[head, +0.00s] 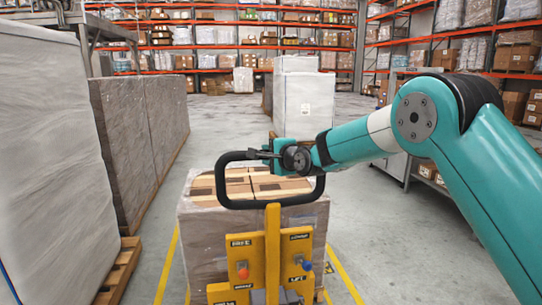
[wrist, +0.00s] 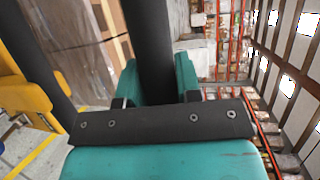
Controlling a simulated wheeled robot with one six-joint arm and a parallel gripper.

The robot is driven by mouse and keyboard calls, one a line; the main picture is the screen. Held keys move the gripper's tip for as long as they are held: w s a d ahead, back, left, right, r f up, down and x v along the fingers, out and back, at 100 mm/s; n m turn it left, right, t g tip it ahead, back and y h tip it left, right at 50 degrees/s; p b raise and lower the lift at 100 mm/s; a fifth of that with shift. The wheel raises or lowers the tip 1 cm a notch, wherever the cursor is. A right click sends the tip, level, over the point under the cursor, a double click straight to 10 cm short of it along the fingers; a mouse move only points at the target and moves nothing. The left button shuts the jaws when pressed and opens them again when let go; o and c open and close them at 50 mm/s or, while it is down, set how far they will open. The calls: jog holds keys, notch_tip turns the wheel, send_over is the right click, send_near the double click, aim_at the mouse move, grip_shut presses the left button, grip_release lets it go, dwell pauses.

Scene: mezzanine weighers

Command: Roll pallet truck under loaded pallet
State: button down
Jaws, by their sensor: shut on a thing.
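The yellow pallet truck (head: 272,262) stands right in front of me in the head view, with its black loop handle (head: 232,204) at the top. My gripper (head: 272,153) is shut on the upper bar of that handle, near its middle. In the wrist view the black handle bar (wrist: 150,40) runs between my teal fingers. The loaded pallet (head: 195,240), brown cartons in clear wrap, stands directly beyond the truck. The truck's forks and most of the pallet's base are hidden behind the truck body, so I cannot tell whether the forks are under it.
Yellow floor lines (head: 345,280) run along both sides of the load. Wrapped stacks (head: 135,140) stand close on the left, on wooden pallets. A white wrapped stack (head: 305,105) stands farther ahead. Shelving with cartons (head: 430,175) is on the right. Open floor (head: 215,120) lies beyond.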

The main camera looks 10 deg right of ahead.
jog(key=shift+r, duration=0.15)
jog(key=c, duration=0.8)
grip_release()
jog(key=b+v, duration=0.4)
jog(key=v, duration=1.3)
jog(key=shift+s+b, duration=0.25)
jog(key=shift+b, duration=0.05)
jog(key=shift+r, duration=0.1)
jog(key=s+f+n+g+h, duration=0.1)
jog(key=s+f+n+g, duration=0.1)
jog(key=s+n+g, duration=0.2)
jog(key=s+f+n+g+h+p, duration=0.1)
jog(key=s+f+n+g, duration=0.2)
jog(key=s+n, duration=0.6)
jog(key=s+f+n+g+h+p, duration=0.1)
jog(key=s+f+n+g, duration=0.2)
jog(key=s, duration=2)
jog(key=n+g, duration=0.4)
jog(key=shift+f+n, duration=0.25)
jog(key=shift+n, duration=0.05)
